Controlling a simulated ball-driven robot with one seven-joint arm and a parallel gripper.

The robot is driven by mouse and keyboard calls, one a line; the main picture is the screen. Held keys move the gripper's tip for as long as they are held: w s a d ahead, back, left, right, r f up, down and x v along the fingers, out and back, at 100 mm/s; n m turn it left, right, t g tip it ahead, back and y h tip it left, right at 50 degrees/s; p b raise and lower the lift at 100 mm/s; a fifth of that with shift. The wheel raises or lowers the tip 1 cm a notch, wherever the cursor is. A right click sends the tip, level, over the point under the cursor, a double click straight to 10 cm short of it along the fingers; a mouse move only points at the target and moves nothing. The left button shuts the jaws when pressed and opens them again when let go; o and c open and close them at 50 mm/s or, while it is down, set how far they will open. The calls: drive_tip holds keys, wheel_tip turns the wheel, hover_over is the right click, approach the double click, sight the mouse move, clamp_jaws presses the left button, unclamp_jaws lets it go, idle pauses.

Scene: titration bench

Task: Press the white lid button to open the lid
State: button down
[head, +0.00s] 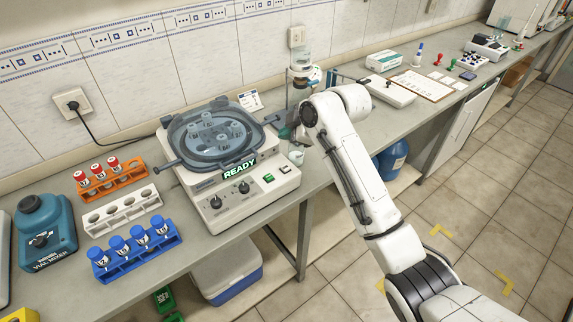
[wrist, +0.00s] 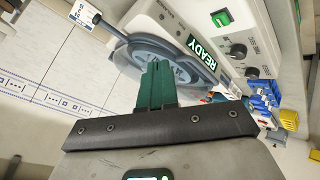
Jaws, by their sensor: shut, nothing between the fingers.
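The centrifuge (head: 225,195) stands on the bench with its grey see-through lid (head: 250,112) down over the rotor. Its front panel has a READY sign (head: 240,168), a green button (head: 268,179) and, right of that, a small white button (head: 285,169). In the wrist view the green button (wrist: 221,18) and READY sign (wrist: 202,54) show, but I cannot make out the white button. My gripper (wrist: 158,72) is shut and empty, its green fingers together and pointing toward the centrifuge's side. In the head view it is mostly hidden by my arm, right of the centrifuge.
Left of the centrifuge are an orange rack (head: 112,182) with red-capped vials, a white rack (head: 122,212), a blue rack (head: 140,255) and a vial mixer (head: 42,235). A burette stand (head: 301,75) is behind my arm.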

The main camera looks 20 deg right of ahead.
sight(287, 169)
drive_tip(key=shift+f, duration=0.15)
drive_tip(key=shift+f+b, duration=3.2)
drive_tip(key=shift+f, duration=1.1)
drive_tip(key=shift+f, duration=0.4)
drive_tip(key=shift+f+b, duration=0.45)
drive_tip(key=shift+f, duration=0.05)
drive_tip(key=shift+r, duration=0.15)
drive_tip(key=shift+r+p, duration=0.75)
drive_tip(key=shift+r, duration=0.05)
